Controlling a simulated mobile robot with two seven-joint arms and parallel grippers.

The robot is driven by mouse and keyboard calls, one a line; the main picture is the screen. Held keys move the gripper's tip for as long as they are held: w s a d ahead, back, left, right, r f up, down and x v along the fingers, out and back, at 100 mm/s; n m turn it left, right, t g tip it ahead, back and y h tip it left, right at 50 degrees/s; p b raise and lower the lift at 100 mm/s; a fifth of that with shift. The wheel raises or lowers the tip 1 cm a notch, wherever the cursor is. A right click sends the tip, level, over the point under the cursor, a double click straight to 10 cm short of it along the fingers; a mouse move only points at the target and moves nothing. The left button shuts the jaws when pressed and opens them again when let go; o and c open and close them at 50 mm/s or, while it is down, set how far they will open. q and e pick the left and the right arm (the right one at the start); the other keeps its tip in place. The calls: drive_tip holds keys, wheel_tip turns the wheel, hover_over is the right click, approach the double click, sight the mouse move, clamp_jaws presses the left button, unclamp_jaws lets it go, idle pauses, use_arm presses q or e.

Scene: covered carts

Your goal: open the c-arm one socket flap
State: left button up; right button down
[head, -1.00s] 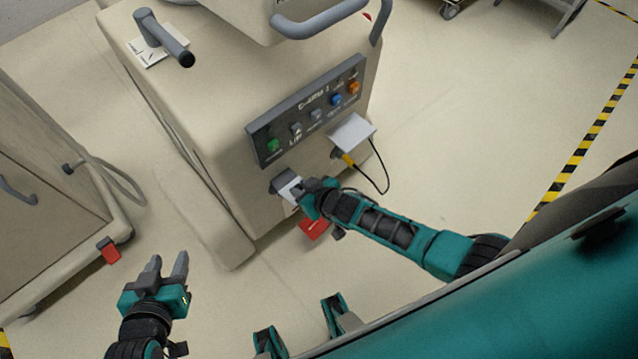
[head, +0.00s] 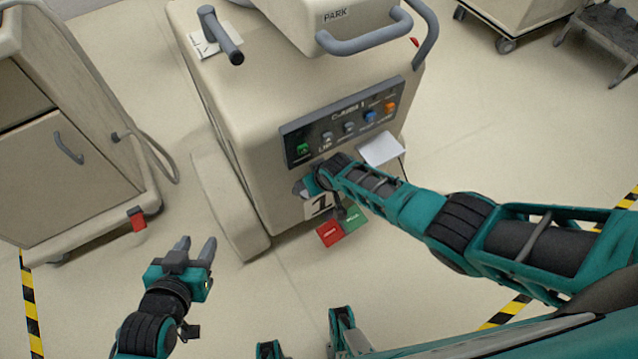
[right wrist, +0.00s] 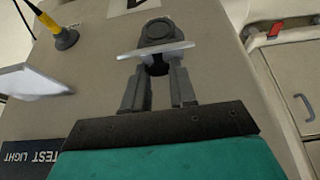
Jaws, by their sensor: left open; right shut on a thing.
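The C-arm 1 cart (head: 262,95) is a beige unit with a dark button panel (head: 345,122). A socket flap below the panel's left end is mostly hidden behind my right gripper (head: 308,186) in the head view. In the right wrist view the flap (right wrist: 150,51) is a thin pale plate, seen nearly edge-on, standing out from the cart face. A grey round socket part (right wrist: 158,30) shows at it. My right gripper (right wrist: 158,75) is shut on the flap. My left gripper (head: 195,248) is open and empty, low over the floor at left.
A second white flap (head: 382,149) stands raised right of my right gripper; a yellow plug (right wrist: 65,38) with a black cable is near it. Another cart (head: 75,150) stands at left; floor between is clear.

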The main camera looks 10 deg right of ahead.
idle(0.3)
drive_tip(key=c, duration=0.9)
unclamp_jaws()
drive_tip(key=shift+c, duration=0.2)
drive_tip(key=p+v, duration=0.3)
drive_tip(key=v, duration=0.2)
drive_tip(key=shift+p, duration=0.3)
drive_tip(key=v, duration=0.7)
drive_tip(key=shift+s+r, duration=0.2)
drive_tip(key=shift+r, duration=0.15)
